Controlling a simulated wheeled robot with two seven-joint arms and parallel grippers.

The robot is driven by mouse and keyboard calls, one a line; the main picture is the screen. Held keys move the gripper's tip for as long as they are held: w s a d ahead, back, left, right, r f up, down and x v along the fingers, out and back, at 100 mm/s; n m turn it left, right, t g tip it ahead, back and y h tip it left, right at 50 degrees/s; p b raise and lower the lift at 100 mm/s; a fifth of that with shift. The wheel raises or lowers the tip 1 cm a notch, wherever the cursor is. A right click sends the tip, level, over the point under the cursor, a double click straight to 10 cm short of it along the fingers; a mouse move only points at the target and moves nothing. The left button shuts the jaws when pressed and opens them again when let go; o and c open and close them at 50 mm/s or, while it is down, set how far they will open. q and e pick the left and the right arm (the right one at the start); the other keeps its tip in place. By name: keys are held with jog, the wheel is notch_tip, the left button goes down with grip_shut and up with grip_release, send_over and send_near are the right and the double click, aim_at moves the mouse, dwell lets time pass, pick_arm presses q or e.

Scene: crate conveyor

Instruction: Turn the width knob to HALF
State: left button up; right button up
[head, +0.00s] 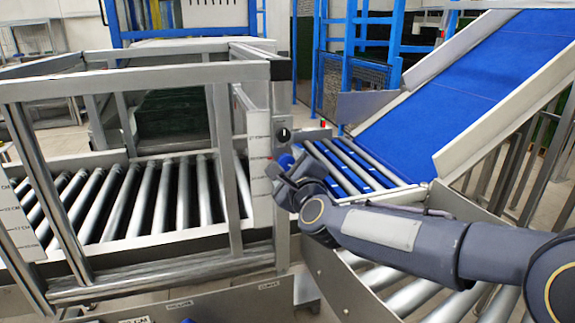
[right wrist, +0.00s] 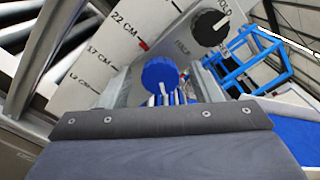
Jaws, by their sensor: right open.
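A blue knob (head: 286,161) sits on the post beside the roller conveyor. In the right wrist view the blue knob (right wrist: 160,74) has a white pointer line towards the picture's bottom. A black knob (head: 283,135) sits above it; in the wrist view the black knob (right wrist: 210,28) has a white line, with HOLD and HALF lettering near it. I cannot tell from lettering which is the width knob. My right gripper (head: 287,178) is open; in the wrist view its fingers stand either side of the blue knob. Contact is unclear. My left gripper is out of view.
A white scale plate (right wrist: 110,40) marked in CM, with a red mark near 22, is beside the knobs. A metal frame (head: 130,75) stands over the rollers (head: 150,195) at left. A blue inclined belt (head: 490,80) rises at right.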

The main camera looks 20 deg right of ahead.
jog(key=c, duration=1)
